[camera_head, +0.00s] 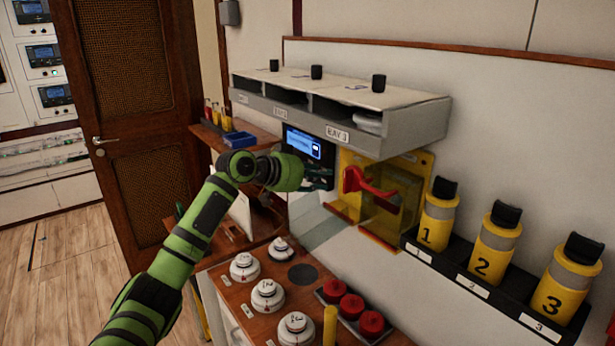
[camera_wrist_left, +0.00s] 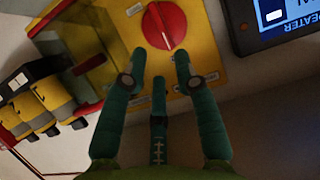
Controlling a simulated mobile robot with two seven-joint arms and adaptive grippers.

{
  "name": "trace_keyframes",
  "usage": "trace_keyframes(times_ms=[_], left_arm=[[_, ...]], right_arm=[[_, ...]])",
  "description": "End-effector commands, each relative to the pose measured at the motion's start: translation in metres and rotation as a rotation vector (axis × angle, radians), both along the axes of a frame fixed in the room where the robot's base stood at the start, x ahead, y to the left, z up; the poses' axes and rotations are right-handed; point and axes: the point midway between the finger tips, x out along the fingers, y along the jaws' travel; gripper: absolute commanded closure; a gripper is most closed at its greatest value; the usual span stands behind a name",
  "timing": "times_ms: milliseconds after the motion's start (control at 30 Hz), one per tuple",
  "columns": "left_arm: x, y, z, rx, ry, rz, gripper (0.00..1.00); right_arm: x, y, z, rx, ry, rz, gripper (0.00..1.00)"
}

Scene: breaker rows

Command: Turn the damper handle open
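My left gripper (camera_head: 326,181) reaches in from the left, in front of the wall between the screen and the handle. In the left wrist view its teal fingers (camera_wrist_left: 160,66) are spread and empty, with tips close to the knob's lower edge. I cannot tell whether they touch it. My right gripper is not in view.
A screen (camera_head: 303,143) is left of the panel, under a grey shelf (camera_head: 400,112). Numbered yellow canisters (camera_head: 493,255) stand in a black rack on the right. Below, a wooden counter (camera_head: 236,275) holds white numbered knobs (camera_head: 267,294) and red round pieces (camera_head: 352,305).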

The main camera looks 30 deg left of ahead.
Motion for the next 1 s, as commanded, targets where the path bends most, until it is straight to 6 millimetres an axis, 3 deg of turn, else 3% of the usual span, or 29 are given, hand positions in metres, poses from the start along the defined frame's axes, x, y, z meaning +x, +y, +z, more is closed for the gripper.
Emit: trace_keyframes(times_ms=[100, 300, 1000], left_arm=[[-0.017, 0.007, 0.007, 0.004, 0.002, 0.001, 0.7], [-0.03, 0.01, 0.013, 0.0, 0.001, 0.0, 0.7], [-0.031, 0.011, 0.014, -0.001, 0.0, 0.0, 0.7]], right_arm=[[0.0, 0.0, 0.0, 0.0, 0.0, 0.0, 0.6], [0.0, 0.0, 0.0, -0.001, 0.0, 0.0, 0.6], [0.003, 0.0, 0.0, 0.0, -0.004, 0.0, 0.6]])
